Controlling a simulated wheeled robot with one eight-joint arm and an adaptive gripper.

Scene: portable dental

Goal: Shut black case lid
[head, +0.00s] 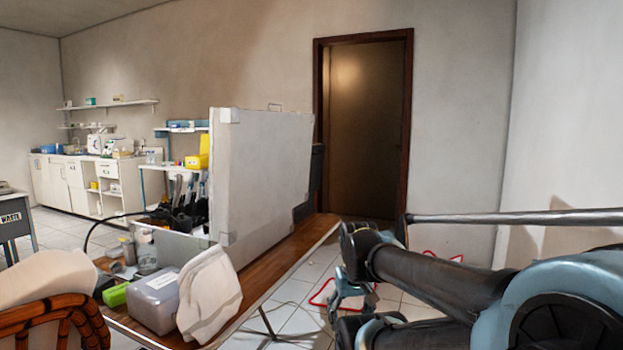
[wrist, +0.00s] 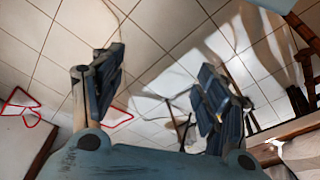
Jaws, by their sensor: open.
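A large case stands open on the wooden table. Its raised lid (head: 262,175) is upright, and its outside looks pale grey-white rather than black. The case's base (head: 172,246) lies to the left of the lid, with dark tools and hoses in it; the lid hides part of it. No other case with an open lid is clear. My gripper (head: 350,290) is right of the table's edge, apart from the lid and lower than it. In the wrist view my gripper (wrist: 163,75) has its fingers spread with nothing between them, over tiled floor.
An orange-and-black chair back (head: 60,320) is at lower left. Red loops (head: 322,293) lie on the floor near my gripper.

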